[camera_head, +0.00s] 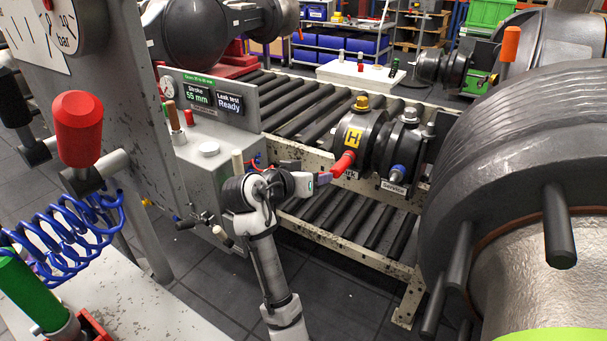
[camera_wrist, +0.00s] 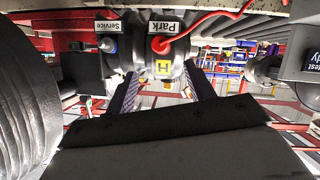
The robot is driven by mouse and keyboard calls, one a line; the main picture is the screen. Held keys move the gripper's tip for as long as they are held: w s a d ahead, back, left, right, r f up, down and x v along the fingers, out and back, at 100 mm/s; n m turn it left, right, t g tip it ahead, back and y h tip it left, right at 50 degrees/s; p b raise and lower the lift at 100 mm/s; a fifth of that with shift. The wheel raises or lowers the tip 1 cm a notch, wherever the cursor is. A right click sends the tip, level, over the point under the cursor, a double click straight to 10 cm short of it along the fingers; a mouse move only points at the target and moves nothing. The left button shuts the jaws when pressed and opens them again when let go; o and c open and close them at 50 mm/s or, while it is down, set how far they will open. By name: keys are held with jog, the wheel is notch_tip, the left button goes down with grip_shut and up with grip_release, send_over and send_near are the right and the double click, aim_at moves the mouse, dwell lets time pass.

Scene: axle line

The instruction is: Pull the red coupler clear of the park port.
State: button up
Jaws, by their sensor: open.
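The red coupler (camera_head: 343,164) sits at the park port on the front of a dark brake chamber (camera_head: 375,135) with a yellow H tag. In the wrist view the red coupler (camera_wrist: 160,45) is beside the Park label (camera_wrist: 165,28), with a red hose running off to the upper right. The port's mouth is hidden behind the coupler. My gripper (camera_head: 318,179) is just left of and slightly below the coupler in the head view. Its two fingers (camera_wrist: 164,72) are apart in the wrist view, with nothing held between them. I cannot tell whether a finger touches the coupler.
A blue fitting (camera_head: 397,173) with a Service label (camera_head: 393,187) is right beside the coupler. A roller conveyor (camera_head: 300,105) runs behind. A grey test cabinet (camera_head: 212,165) stands to the left of my arm. A large dark drum (camera_head: 530,150) fills the right.

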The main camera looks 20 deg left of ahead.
aim_at(333, 171)
jog(key=p+x, duration=0.2)
jog(key=x, duration=0.9)
jog(key=shift+c, duration=0.2)
jog(key=shift+s+a, duration=0.1)
jog(key=c, duration=1.1)
